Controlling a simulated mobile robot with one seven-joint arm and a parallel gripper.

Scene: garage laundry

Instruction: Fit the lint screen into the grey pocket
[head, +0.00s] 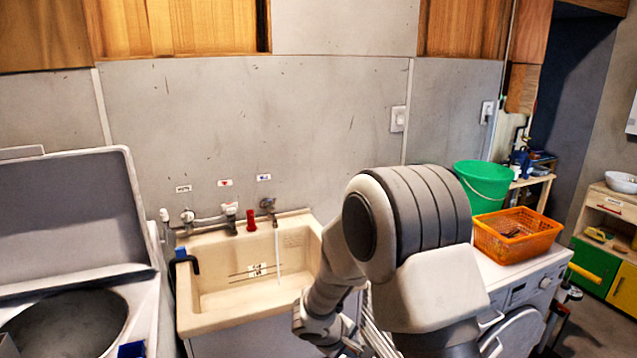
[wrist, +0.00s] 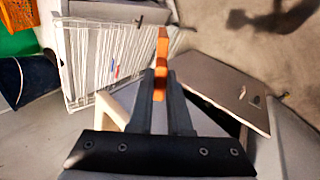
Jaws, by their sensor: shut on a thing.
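In the wrist view, my gripper (wrist: 160,84) is shut on a narrow orange piece (wrist: 162,46), seen nearly edge-on. It stands out beyond the dark fingertips and appears to be the lint screen; its face is hidden. I cannot make out the grey pocket for certain in either view. A flat grey panel (wrist: 228,84) lies to the right of the fingers in the wrist view, apart from the orange piece. In the head view, my arm hides my gripper and the held piece.
In the head view, a cream sink (head: 205,300) with running water stands left of my arm. An open-lidded washer (head: 70,215) is at far left. A green bucket (head: 482,186) and orange basket (head: 516,247) stand right. A white wire rack (wrist: 108,58) is close left of the fingers.

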